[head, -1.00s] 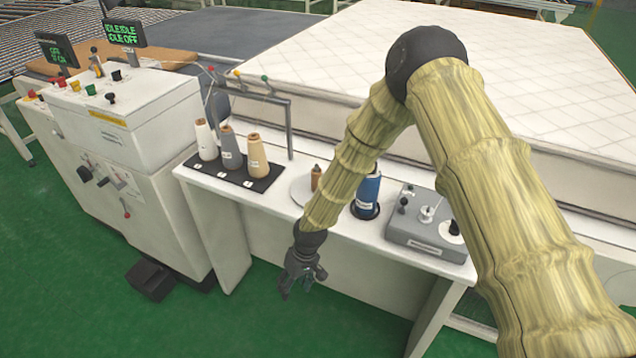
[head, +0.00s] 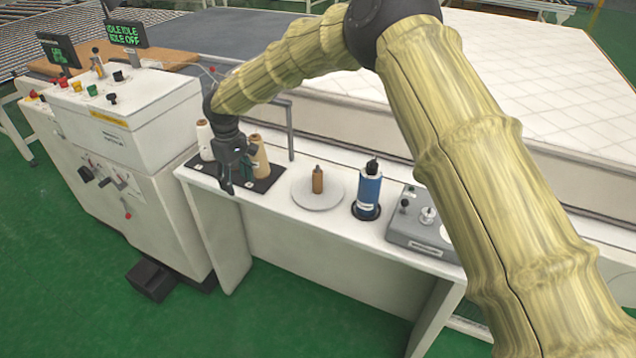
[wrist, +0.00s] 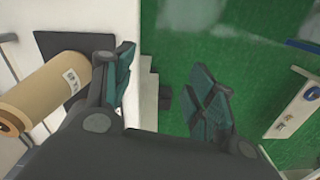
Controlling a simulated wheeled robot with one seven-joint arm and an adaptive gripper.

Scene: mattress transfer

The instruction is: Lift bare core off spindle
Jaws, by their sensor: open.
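My gripper (head: 237,182) is open and empty, left of the core, in front of the cones near the bench's front edge. In the wrist view the two fingers (wrist: 168,92) are spread apart with green floor between them. The brown core is not clearly in the wrist view.
A tan cone (head: 260,158) and a white cone (head: 205,142) stand on a black mat (head: 262,183); the tan cone is close beside my gripper. A blue spool (head: 369,190) and grey control box (head: 420,226) stand right. A white console (head: 130,120) is left.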

